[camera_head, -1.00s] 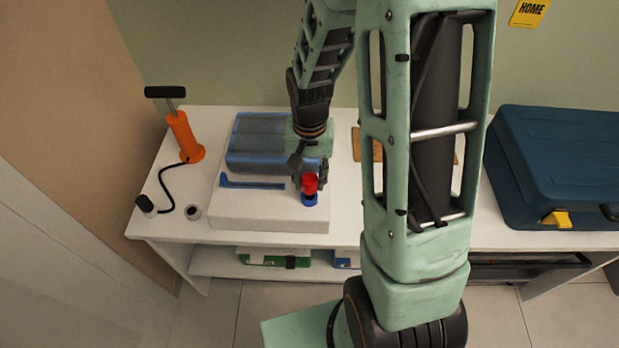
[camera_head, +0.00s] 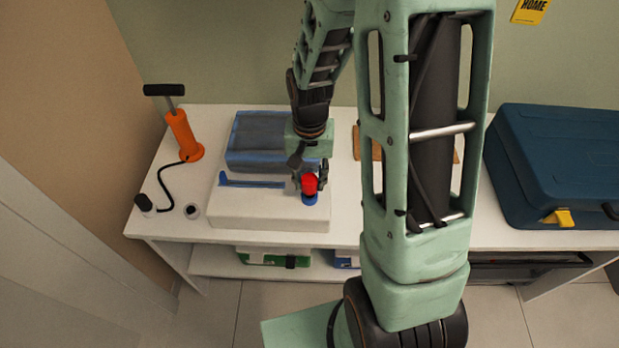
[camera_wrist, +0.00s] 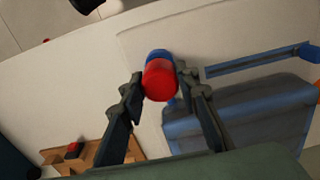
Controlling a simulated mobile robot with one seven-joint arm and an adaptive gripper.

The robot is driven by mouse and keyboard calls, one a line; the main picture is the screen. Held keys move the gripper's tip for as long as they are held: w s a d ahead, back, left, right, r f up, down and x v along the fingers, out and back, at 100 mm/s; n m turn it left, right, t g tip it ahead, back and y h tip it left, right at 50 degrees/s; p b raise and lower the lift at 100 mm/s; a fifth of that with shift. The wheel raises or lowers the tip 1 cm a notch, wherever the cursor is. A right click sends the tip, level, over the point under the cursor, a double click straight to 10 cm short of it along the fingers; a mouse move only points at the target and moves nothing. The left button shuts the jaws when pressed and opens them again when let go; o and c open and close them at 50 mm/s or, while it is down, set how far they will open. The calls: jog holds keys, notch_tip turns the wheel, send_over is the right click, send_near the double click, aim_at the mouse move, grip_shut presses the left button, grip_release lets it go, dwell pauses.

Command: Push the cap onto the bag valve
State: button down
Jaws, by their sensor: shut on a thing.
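The red cap (camera_head: 309,183) is at the front right of the white block and is held by my gripper (camera_head: 308,182). In the wrist view the red cap (camera_wrist: 160,80) sits between the two dark fingertips of my gripper (camera_wrist: 159,83), which are shut on it. The blue bag valve (camera_head: 309,199) shows just below the cap, and its blue rim (camera_wrist: 158,54) shows beyond the cap in the wrist view. The cap and valve appear lined up and close together. I cannot tell whether the cap is seated. The valve stands on the white bag (camera_head: 265,210).
A grey-blue bundle (camera_head: 258,135) lies on the bag behind a blue strip (camera_head: 250,184). An orange pump (camera_head: 182,135) with a black hose stands at the left. A blue case (camera_head: 560,150) stands at the right. A wooden holder (camera_wrist: 80,155) shows in the wrist view.

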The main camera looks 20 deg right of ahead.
aim_at(309, 178)
jog(key=shift+f+b, duration=0.85)
jog(key=shift+f, duration=0.3)
jog(key=c, duration=1.4)
grip_release()
jog(key=shift+r, duration=0.1)
notch_tip(309, 178, up, 12)
